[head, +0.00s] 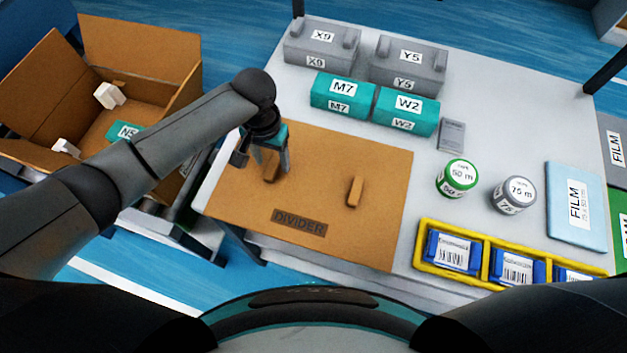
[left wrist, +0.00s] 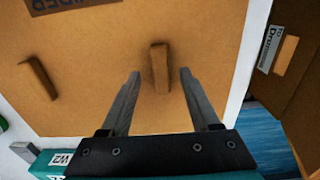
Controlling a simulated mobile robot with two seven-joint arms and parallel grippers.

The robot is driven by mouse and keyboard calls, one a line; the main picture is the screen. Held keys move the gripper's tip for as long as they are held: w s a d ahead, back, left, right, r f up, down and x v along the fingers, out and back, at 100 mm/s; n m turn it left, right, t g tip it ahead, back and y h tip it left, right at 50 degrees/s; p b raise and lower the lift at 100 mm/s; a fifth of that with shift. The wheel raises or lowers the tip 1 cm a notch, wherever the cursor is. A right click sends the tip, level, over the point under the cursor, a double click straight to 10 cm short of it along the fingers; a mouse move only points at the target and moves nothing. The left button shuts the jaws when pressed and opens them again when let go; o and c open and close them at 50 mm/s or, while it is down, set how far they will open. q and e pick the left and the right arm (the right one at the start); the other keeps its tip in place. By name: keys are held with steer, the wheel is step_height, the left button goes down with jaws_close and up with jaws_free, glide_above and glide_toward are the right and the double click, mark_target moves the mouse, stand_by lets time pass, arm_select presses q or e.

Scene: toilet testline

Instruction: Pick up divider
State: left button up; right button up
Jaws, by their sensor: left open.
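The divider (head: 330,200) is a flat brown cardboard sheet with a dark label, lying on the left part of the grey table; it also fills much of the left wrist view (left wrist: 105,85). It has two raised brown grips, a right one (head: 355,191) and a left one (head: 272,168). My left gripper (head: 270,170) is over the left grip, which it partly hides. In the left wrist view my open fingers (left wrist: 160,74) point at this grip (left wrist: 160,66), one to each side with gaps. Contact is not visible. My right gripper is not in view.
An open carton (head: 150,55) with white blocks and a teal box stands left of the table. Grey boxes (head: 320,45) and teal boxes (head: 342,92) stand behind the divider. Two spools (head: 458,178) and a yellow crate (head: 480,232) are to its right.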

arm_select(q)
steer(key=shift+a+f, duration=0.1)
steer(key=shift+f, duration=0.7)
steer(key=shift+c, duration=0.4)
jaws_close()
